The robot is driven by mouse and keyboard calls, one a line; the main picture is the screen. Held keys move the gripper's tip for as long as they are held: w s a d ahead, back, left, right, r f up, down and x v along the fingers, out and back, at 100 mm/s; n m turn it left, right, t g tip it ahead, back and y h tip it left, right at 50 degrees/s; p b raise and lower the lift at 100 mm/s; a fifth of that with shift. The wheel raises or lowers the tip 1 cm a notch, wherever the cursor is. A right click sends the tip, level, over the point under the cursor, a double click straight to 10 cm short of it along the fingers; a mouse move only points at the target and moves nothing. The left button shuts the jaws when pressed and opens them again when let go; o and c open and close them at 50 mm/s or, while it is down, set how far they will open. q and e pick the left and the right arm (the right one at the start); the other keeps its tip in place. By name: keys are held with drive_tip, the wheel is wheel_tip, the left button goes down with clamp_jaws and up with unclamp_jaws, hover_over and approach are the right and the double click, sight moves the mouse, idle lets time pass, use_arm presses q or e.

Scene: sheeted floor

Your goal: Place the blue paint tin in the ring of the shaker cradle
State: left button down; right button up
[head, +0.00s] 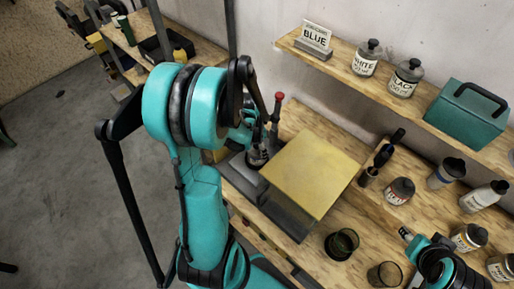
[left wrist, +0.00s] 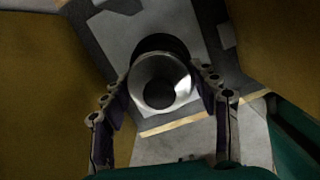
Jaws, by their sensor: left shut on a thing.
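My left gripper (left wrist: 160,88) is shut on a round silvery tin (left wrist: 177,70) with a dark round centre, seen end-on in the left wrist view. I take it as the blue paint tin; no blue shows on it. A dark round shape (left wrist: 160,42) lies just beyond the tin; I cannot tell whether the tin is inside the cradle's ring. In the head view, my left arm covers much of this gripper, beside the grey shaker machine (head: 292,217) with a red-knobbed lever (head: 279,96). My right gripper (head: 406,234) is at lower right, its jaws unclear.
A flat yellowish panel (head: 312,172) tops the machine on the wooden bench. Dark glass cups (head: 342,243), bottles and labelled jars (head: 399,191) crowd the bench to the right. The shelf (head: 334,68) above holds a BLUE sign (head: 315,38), two jars and a teal box (head: 466,114).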

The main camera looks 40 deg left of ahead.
use_arm(q)
drive_tip(key=shift+f, duration=0.15)
drive_tip(key=shift+c, duration=2.2)
unclamp_jaws()
